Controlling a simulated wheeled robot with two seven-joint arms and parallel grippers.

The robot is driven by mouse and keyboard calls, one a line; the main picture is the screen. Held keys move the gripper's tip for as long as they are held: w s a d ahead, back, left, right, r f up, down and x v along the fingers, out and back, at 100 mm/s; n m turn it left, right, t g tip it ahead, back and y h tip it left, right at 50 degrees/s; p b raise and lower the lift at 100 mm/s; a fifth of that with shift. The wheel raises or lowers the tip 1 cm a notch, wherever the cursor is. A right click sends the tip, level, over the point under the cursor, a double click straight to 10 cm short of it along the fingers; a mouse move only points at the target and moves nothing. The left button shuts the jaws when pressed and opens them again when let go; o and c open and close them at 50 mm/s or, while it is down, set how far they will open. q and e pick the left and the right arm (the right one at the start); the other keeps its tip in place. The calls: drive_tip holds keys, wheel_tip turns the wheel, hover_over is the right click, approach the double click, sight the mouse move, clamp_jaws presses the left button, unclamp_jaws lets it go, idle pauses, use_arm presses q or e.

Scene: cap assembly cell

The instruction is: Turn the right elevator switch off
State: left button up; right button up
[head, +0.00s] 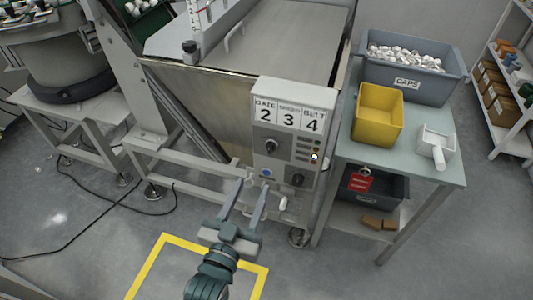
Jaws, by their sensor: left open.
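A grey control box (262,157) stands on the front of the large metal machine, with labels GATE 2, SPEED 3 and BELT 4 on top. A dark rotary knob (269,145) sits at its upper left and a blue button (266,173) at its lower left. A dark rotary switch (297,180) is at its lower right; its setting is too small to read. A lit indicator (314,157) shows above that switch. My left gripper (253,183) is open and empty, its fingers pointing up toward the box's lower left part, left of the dark switch. My right gripper is out of view.
A table (447,172) on the right holds a grey bin of caps (438,88), a yellow bin (378,125) and a white scoop-like container (438,150). A red tag (359,182) hangs near its lower bin. Yellow floor tape (150,262) lies around my arm. Cables cross the left floor.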

sight(269, 150)
use_arm(q)
drive_tip(key=p+x, duration=0.1)
drive_tip(key=x, duration=1.1)
drive_tip(key=shift+w, duration=0.2)
drive_tip(key=shift+f, duration=0.1)
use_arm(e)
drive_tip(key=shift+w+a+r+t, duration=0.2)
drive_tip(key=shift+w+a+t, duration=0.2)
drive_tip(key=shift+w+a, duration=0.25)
use_arm(q)
drive_tip(key=c, duration=1)
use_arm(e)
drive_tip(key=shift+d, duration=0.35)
